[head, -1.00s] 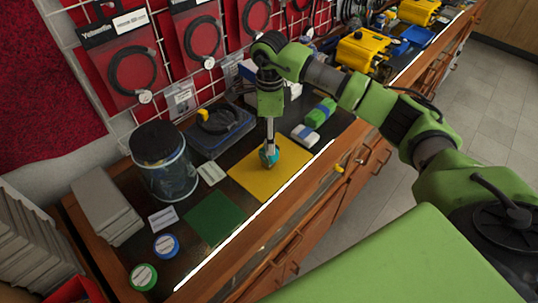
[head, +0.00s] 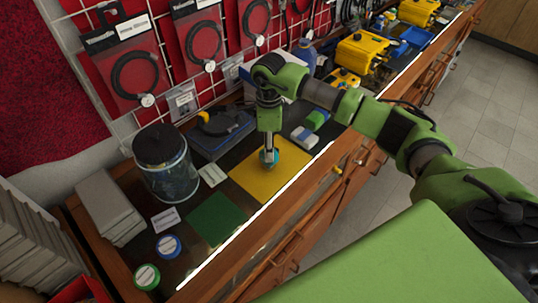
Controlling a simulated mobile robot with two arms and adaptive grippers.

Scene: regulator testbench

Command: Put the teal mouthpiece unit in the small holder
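The teal mouthpiece unit (head: 273,159) sits on the yellow mat (head: 290,180) on the workbench. My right arm comes in from the right, and my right gripper (head: 269,157) points down at the teal unit from above. The fingers are at the unit and partly cover it. They are too small and overlapped to tell whether they are open or closed on it. My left gripper is not in view. I cannot make out for certain which thing is the small holder.
A green mat (head: 215,219), a clear jar with a black lid (head: 160,147) and blue (head: 168,246) and green (head: 146,277) round items lie left of the yellow mat. Yellow devices (head: 362,52) stand farther right.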

